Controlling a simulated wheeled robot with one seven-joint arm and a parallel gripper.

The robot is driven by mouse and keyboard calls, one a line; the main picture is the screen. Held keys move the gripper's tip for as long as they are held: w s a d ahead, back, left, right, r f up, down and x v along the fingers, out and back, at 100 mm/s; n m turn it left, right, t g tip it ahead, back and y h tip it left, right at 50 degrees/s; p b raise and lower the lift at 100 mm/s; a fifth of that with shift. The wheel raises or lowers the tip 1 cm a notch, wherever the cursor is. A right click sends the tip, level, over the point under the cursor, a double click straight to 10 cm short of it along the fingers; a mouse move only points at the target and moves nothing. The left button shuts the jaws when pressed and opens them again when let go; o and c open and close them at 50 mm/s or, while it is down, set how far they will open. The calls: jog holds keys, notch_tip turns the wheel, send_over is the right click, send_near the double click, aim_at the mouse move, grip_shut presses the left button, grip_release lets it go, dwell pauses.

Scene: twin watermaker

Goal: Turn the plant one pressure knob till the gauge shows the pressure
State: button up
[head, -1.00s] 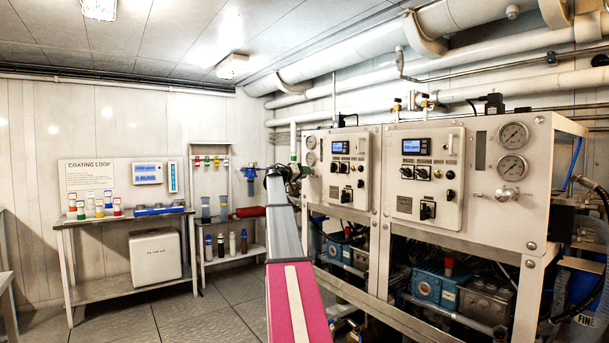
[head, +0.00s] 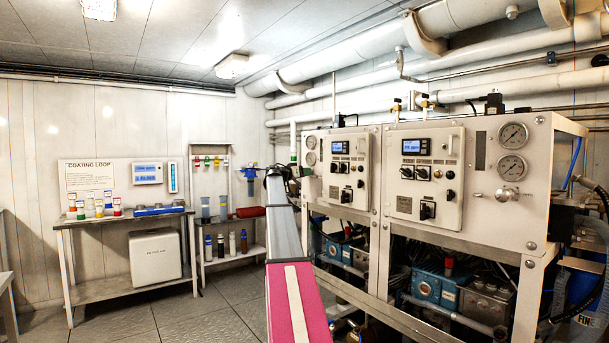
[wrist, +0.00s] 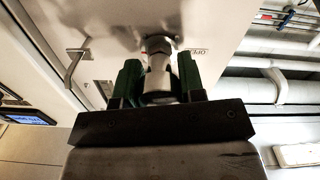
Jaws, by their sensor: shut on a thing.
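My gripper (wrist: 158,75) has its two green fingers closed around a metallic knob (wrist: 159,84) in the wrist view. The knob sits on a short stem on a pale panel, next to printed lettering that reads OPEN. In the head view my arm reaches to the left end of the left control panel (head: 335,185), and the knob cannot be made out there. Two round gauges, one of them the upper gauge (head: 310,143), show on that panel. They are too small to read.
The right panel (head: 425,200) has its own gauges and a silver knob (head: 508,195). A bench (head: 120,222) with bottles stands at the back left. White pipes (head: 400,65) run above the panels. The floor left of my arm is clear.

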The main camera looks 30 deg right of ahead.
jog(key=shift+s+a+f, duration=0.1)
jog(key=o, duration=0.9)
jog(key=a, duration=1)
jog(key=shift+s+a, duration=0.35)
jog(key=shift+s, duration=0.05)
